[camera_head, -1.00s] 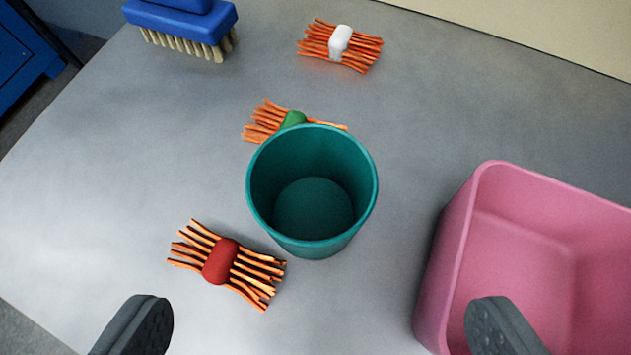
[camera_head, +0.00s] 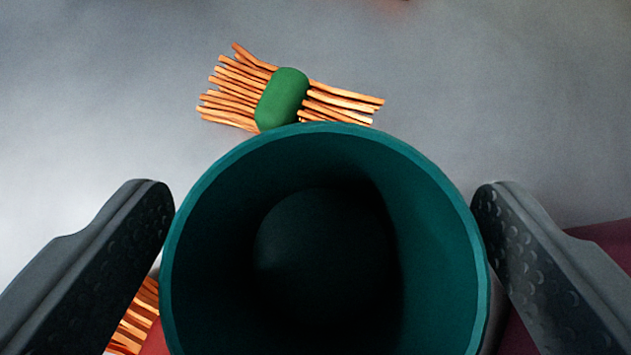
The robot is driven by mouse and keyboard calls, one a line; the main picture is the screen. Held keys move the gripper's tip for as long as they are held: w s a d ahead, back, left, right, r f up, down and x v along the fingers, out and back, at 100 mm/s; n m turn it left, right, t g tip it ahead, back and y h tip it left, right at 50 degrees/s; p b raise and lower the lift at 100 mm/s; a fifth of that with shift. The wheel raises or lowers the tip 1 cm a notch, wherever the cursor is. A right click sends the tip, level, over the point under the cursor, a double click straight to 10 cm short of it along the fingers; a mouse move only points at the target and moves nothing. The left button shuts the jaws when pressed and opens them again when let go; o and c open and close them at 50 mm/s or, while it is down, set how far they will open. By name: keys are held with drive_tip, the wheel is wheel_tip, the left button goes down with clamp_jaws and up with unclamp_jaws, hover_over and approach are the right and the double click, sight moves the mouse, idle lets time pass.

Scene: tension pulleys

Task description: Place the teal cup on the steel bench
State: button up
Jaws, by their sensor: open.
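The teal cup (camera_head: 435,215) stands upright and empty on the grey steel bench (camera_head: 450,75), filling the lower middle of the view. My gripper (camera_head: 322,205) is open, with one dark finger on each side of the cup's rim. The left finger is very close to the cup wall, and the right finger is close on the other side. I cannot tell whether either finger touches it. The cup's lower outside is hidden.
A bundle of orange sticks with a green band (camera_head: 283,98) lies just behind the cup. Another orange bundle (camera_head: 135,320) shows partly below the left finger. A pink bin (camera_head: 605,240) shows in shadow at the right edge. The bench behind is mostly clear.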

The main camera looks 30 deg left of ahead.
drive_tip(key=shift+x, duration=0.9)
drive_tip(key=shift+d, duration=0.1)
drive_tip(key=c, duration=1.1)
drive_tip(key=shift+r, duration=0.1)
drive_tip(key=shift+c, duration=0.2)
